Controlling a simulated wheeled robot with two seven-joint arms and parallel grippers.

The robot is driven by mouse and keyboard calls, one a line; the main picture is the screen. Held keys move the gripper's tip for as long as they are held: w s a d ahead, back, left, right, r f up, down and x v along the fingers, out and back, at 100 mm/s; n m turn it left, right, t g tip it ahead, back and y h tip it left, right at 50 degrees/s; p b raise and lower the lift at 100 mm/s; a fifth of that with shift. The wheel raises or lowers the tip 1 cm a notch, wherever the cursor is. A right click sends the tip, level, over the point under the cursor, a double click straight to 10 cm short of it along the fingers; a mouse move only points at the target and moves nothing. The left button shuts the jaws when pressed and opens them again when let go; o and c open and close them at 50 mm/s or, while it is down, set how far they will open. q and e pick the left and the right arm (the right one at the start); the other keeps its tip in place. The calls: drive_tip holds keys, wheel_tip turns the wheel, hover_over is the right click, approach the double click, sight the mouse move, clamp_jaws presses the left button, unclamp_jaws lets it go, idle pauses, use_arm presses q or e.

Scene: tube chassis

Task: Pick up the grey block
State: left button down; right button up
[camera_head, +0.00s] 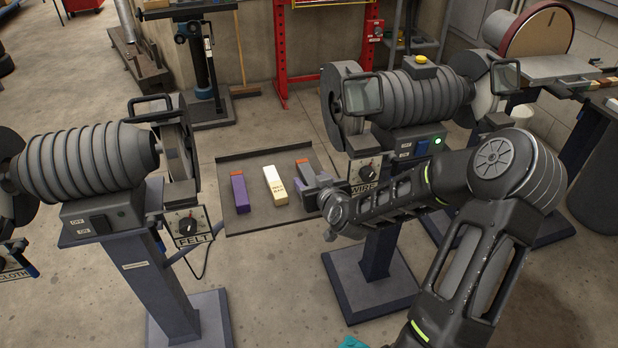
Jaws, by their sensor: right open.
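A third block, which looks grey with an orange end (303,161), lies at the tray's right and is partly hidden by my right gripper (312,188). The right gripper is open, its fingers at or over this block; I cannot tell whether they touch it. My left gripper is not in view.
A grinder (85,165) labelled FELT stands at left on a pedestal. Another grinder (425,98) labelled WIRE stands behind my right arm, close to it. A disc sander (535,45) is at the back right. Bare floor (265,285) lies in front of the tray.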

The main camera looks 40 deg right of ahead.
drive_tip(key=shift+c, duration=0.6)
clamp_jaws()
